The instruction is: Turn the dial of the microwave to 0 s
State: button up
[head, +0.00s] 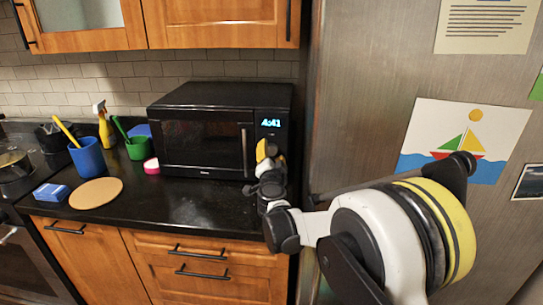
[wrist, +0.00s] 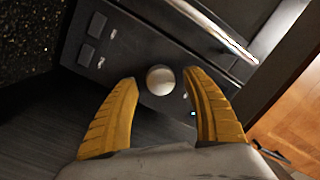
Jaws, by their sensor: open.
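The black microwave (head: 205,135) stands on the counter against the tiled wall, its door shut. Its display (head: 271,123) is lit with blue digits that look like 4:41. In the wrist view the round, light-coloured dial (wrist: 160,80) sits on the dark control panel (wrist: 125,60). My gripper (wrist: 167,90) is open, with one yellow finger on each side of the dial and gaps showing between. In the head view my gripper (head: 268,158) is in front of the panel and hides the dial. I cannot tell whether the fingers touch the panel.
The metal door handle (wrist: 215,32) runs close to the dial, and two square buttons (wrist: 92,38) are on the panel. The steel fridge (head: 360,90) stands close on the right. A blue cup (head: 87,157), green cup (head: 137,148) and round board (head: 96,193) are left on the counter.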

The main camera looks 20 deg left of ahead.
jog(key=shift+w, duration=0.15)
jog(key=c, duration=1.2)
jog(key=shift+n, duration=0.4)
